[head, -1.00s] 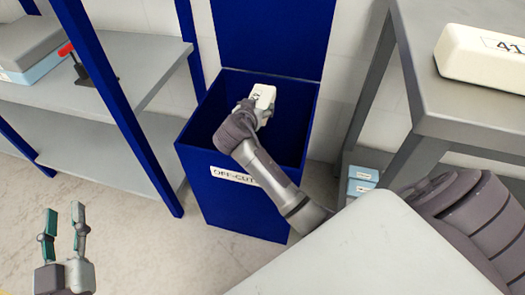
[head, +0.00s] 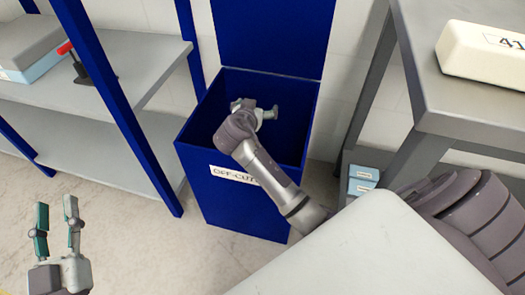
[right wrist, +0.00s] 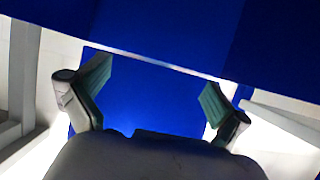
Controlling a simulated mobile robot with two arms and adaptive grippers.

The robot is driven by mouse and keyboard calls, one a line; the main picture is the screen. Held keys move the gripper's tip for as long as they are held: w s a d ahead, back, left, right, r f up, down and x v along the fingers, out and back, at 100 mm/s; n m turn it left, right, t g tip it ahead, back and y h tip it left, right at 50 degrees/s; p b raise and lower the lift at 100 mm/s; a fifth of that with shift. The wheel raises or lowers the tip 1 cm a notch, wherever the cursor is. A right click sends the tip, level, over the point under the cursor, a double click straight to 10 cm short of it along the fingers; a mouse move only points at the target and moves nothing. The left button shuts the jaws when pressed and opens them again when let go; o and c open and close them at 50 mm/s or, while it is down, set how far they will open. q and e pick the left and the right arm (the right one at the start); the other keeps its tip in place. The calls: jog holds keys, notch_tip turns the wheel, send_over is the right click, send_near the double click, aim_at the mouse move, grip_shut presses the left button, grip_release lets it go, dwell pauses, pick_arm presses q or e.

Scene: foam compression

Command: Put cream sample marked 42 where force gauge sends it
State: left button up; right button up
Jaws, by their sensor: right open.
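My right gripper (head: 256,108) is open and empty over the mouth of the blue bin labelled OFF-CUT (head: 196,150). In the right wrist view its two fingers (right wrist: 155,95) stand wide apart with only blue bin surface between them. No sample marked 42 is visible now; the inside of the bin is mostly hidden by its front wall and my arm. A cream block marked 41 (head: 478,55) lies on the grey table at the right. My left gripper (head: 56,210) is open and empty at the lower left, above the floor. No force gauge reading is visible.
A blue-framed shelf (head: 150,60) at the left holds a grey and light-blue stack (head: 30,50) and a red-handled black tool (head: 78,68). The grey table (head: 440,100) stands at the right, with small light-blue boxes (head: 362,180) below it. Floor between shelf and bin is clear.

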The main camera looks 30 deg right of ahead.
jog(key=v, duration=0.7)
jog(key=shift+s+a, duration=0.2)
jog(key=shift+a, duration=0.05)
